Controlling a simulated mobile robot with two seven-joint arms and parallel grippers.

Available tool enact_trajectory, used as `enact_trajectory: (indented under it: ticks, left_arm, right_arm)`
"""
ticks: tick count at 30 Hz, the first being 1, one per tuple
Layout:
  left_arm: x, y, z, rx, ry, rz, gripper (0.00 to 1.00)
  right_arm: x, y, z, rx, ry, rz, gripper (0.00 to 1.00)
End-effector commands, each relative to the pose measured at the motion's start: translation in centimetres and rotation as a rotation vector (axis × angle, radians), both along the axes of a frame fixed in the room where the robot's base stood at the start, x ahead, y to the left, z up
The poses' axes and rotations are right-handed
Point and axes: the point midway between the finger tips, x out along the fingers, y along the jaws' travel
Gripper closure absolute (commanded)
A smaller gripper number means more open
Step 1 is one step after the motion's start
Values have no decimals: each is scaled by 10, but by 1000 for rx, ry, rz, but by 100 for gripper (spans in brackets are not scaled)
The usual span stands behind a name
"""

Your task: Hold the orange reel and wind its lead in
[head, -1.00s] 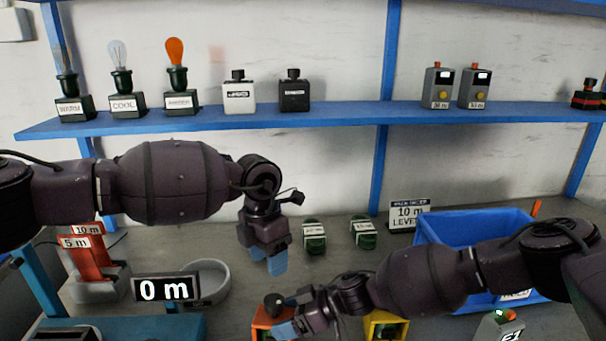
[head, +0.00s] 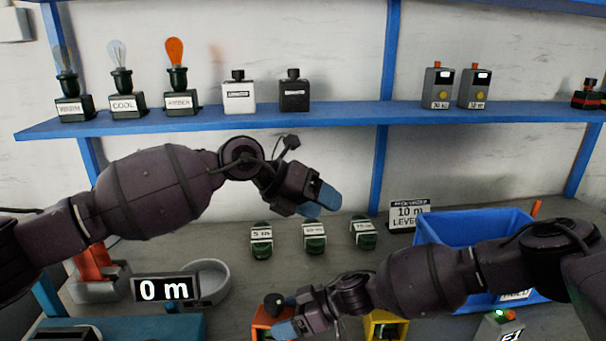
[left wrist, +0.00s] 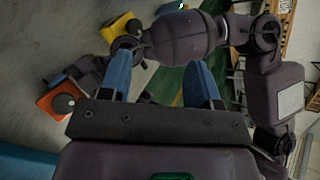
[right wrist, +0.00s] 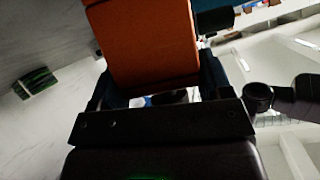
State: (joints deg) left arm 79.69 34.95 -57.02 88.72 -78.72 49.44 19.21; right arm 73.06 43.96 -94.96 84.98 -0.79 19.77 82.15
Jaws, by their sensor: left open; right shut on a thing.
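The orange reel (head: 262,325) is a boxy orange case with a dark round knob (head: 274,301), at the bottom middle of the head view. My right gripper (head: 288,328) is shut on it, and the orange case (right wrist: 150,45) fills the space between its fingers in the right wrist view. My left gripper (head: 322,203) is open and empty, up and to the right of the reel, above the bench. The left wrist view shows its two blue fingers (left wrist: 163,80) apart, with the orange reel (left wrist: 55,103) and its knob at the left. I cannot make out the lead.
A yellow reel (head: 384,325) stands right of the orange one, close to my right arm. Several green coils (head: 314,237) lie behind. A blue bin (head: 475,228) is at the right; a "0 m" display (head: 166,288) and grey round dish (head: 208,281) are at the left.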

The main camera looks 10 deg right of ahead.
Motion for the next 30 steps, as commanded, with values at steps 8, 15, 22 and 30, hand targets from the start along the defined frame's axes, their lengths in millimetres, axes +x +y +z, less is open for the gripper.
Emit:
enact_trajectory:
  ticks: [8,15,22,30]
  left_arm:
    - [13,1,42,-256,37,110,43]
    - [25,11,75,-447,67,196,43]
    - [33,22,94,-557,84,248,43]
    - [36,25,99,-590,89,264,43]
  right_arm:
    - [0,0,0,1,0,0,58]
    - [0,0,0,0,0,0,58]
    - [0,0,0,0,0,0,58]
    - [0,0,0,0,0,0,59]
